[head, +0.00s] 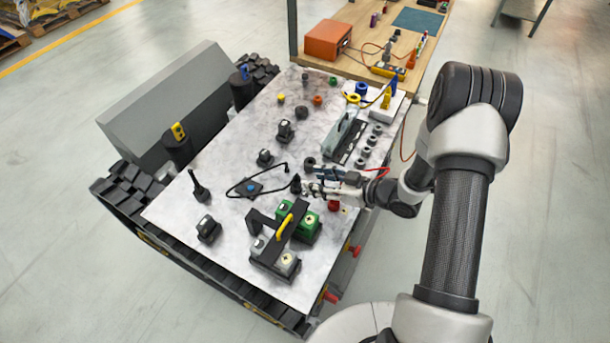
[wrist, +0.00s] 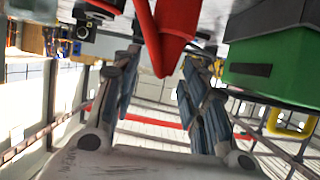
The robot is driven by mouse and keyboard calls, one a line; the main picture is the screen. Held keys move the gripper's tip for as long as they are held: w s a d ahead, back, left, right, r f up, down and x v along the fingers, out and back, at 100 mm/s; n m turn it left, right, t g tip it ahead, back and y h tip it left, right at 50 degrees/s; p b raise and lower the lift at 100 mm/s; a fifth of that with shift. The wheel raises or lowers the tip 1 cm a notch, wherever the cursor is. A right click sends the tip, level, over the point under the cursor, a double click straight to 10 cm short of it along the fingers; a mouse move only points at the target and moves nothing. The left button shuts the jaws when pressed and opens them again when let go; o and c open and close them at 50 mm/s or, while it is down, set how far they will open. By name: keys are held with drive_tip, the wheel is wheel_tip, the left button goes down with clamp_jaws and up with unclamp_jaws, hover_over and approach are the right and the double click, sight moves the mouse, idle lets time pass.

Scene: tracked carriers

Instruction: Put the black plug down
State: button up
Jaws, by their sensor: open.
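The black plug (head: 296,184) appears to stand on the grey speckled deck (head: 240,215) of the tracked carrier in the head view. A thin black cable loops left from near it around a small black box with a blue button (head: 249,188). My gripper (head: 308,187) is low over the deck, just right of the plug, with its fingers toward it. In the wrist view my gripper (wrist: 160,75) has its two fingers spread apart. I cannot make out the plug in the wrist view, and whether a finger touches it is unclear.
Green and grey battery-like blocks under a black frame with a yellow handle (head: 286,227) stand close in front of my gripper. A red knob (head: 333,205) is beside it. A large red part (wrist: 168,35) and a green block (wrist: 275,65) crowd the wrist view.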

drive_tip(key=p+v, duration=0.1)
drive_tip(key=v, duration=0.4)
drive_tip(key=shift+s+d+r, duration=0.1)
drive_tip(key=shift+d, duration=0.05)
drive_tip(key=w+d+r+m+t+h, duration=0.1)
drive_tip(key=w+d+r+m+h, duration=0.1)
drive_tip(key=w+d+r+h, duration=0.65)
drive_tip(key=s+d+r+m+h, duration=0.2)
drive_tip(key=s+r+m+h, duration=0.35)
drive_tip(key=r, duration=0.75)
drive_tip(key=s+a+r+m+g+y, duration=0.1)
drive_tip(key=s+a+r, duration=0.1)
drive_tip(key=s, duration=0.7)
drive_tip(key=s+a+r+m+g+y, duration=0.1)
drive_tip(key=s+a, duration=0.3)
drive_tip(key=s, duration=0.5)
drive_tip(key=s+a+r+m+g+y, duration=0.1)
drive_tip(key=s+a+r+g, duration=0.1)
drive_tip(key=s, duration=0.8)
drive_tip(key=shift+a+r, duration=0.4)
drive_tip(key=shift+a, duration=0.35)
drive_tip(key=shift+o, duration=0.6)
drive_tip(key=shift+m, duration=0.25)
